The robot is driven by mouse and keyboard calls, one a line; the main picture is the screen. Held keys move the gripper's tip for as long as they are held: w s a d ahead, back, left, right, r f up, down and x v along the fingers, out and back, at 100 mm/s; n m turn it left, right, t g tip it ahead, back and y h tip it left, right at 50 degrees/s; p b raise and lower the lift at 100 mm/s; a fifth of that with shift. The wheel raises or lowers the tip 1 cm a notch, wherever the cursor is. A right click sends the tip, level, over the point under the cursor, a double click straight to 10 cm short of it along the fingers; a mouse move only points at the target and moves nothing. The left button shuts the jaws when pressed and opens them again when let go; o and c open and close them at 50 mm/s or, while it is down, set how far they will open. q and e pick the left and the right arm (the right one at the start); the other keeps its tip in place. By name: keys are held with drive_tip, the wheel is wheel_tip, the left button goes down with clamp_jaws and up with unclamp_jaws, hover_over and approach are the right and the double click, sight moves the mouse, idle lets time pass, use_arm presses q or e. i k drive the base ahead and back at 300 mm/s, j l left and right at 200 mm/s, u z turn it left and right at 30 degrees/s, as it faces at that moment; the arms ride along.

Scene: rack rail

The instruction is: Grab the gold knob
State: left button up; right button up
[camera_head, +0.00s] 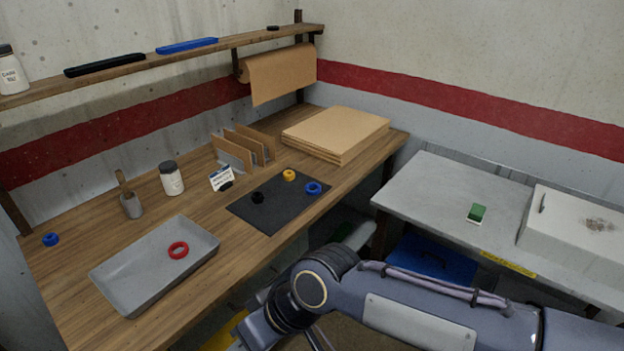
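A small gold knob (289,175) sits on the far part of a black mat (267,212) on the wooden workbench. A blue ring-shaped piece (313,188) lies to its right and a black one (257,197) to its left on the same mat. My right arm comes in from the right along the bottom, in front of the bench and well apart from the knob. Its gripper does not show. My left arm and gripper are not in view.
A grey tray (118,297) holds a red ring (178,250). A white jar (172,180), a small label card (221,178), upright dividers (236,150) and stacked cardboard (338,132) stand behind. A shelf (130,68) runs above. A grey table (445,195) stands at right.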

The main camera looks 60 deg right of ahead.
sight(289, 176)
drive_tip(key=j+z, duration=0.1)
drive_tip(key=z, duration=0.4)
drive_tip(key=i+j+z, duration=0.1)
drive_tip(key=z, duration=0.4)
drive_tip(key=j+z, duration=0.15)
drive_tip(key=z, duration=0.35)
drive_tip(key=j+z, duration=0.15)
drive_tip(key=z, duration=0.3)
drive_tip(key=j+z, duration=0.15)
drive_tip(key=j, duration=0.35)
drive_tip(key=u, duration=0.9)
drive_tip(key=i+l+u, duration=0.1)
drive_tip(key=l+u, duration=1.25)
drive_tip(key=l, duration=0.65)
drive_tip(key=k+l+u, duration=0.15)
drive_tip(key=l, duration=0.5)
drive_tip(key=k+l, duration=0.1)
drive_tip(key=l, duration=0.55)
